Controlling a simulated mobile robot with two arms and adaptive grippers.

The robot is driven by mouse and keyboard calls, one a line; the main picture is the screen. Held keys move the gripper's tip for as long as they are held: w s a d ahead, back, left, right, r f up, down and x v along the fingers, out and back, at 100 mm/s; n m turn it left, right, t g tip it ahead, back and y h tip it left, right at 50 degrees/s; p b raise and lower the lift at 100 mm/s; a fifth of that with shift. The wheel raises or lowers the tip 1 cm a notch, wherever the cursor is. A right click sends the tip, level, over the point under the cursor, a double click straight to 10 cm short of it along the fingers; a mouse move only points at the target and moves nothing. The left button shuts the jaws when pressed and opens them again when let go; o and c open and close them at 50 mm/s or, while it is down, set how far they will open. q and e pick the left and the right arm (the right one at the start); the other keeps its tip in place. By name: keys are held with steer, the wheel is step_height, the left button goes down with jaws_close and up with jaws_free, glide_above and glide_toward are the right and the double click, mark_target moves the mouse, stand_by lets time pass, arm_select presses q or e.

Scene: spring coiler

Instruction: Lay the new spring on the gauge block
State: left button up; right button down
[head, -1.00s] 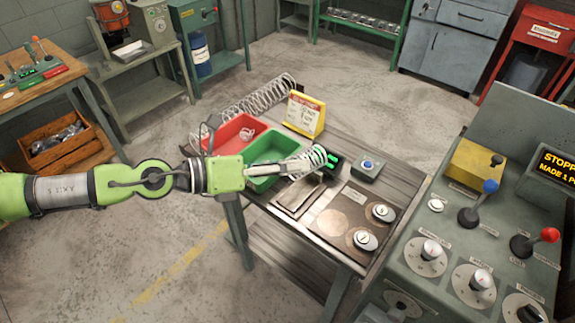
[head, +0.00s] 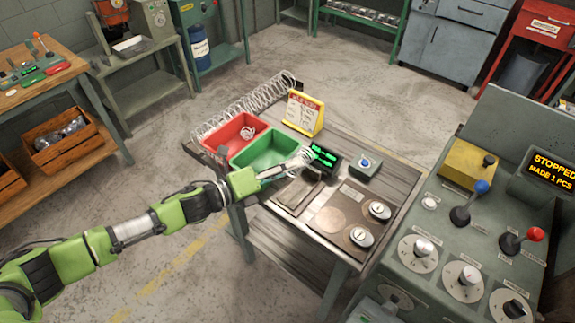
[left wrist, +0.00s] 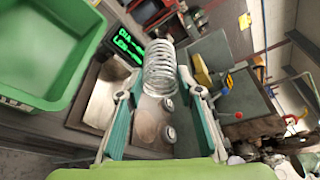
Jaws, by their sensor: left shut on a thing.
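My left gripper (head: 290,165) is over the bench, beside the near right corner of the green bin. It is shut on a pale wire spring (head: 304,154), which is small and partly hidden in the head view. In the left wrist view the spring (left wrist: 160,68) stands out as a coil between the two fingers of the gripper (left wrist: 162,95). A flat grey metal block (head: 298,192), apparently the gauge block, lies on the bench just below the gripper, near a green-lit readout (head: 323,156). The spring appears above the bench, apart from the block. My right gripper is not in view.
A green bin (head: 288,151) and a red bin (head: 210,141) holding a small spring (head: 248,132) stand left of the readout. A long coil (head: 245,103) and yellow sign (head: 304,112) are behind. A plate with two dials (head: 330,222) and the control console (head: 425,225) lie right.

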arm_select(q)
steer(key=shift+f+b, duration=4.15)
steer(key=shift+f, duration=0.6)
steer(key=o, duration=1.2)
steer(key=shift+s, duration=0.1)
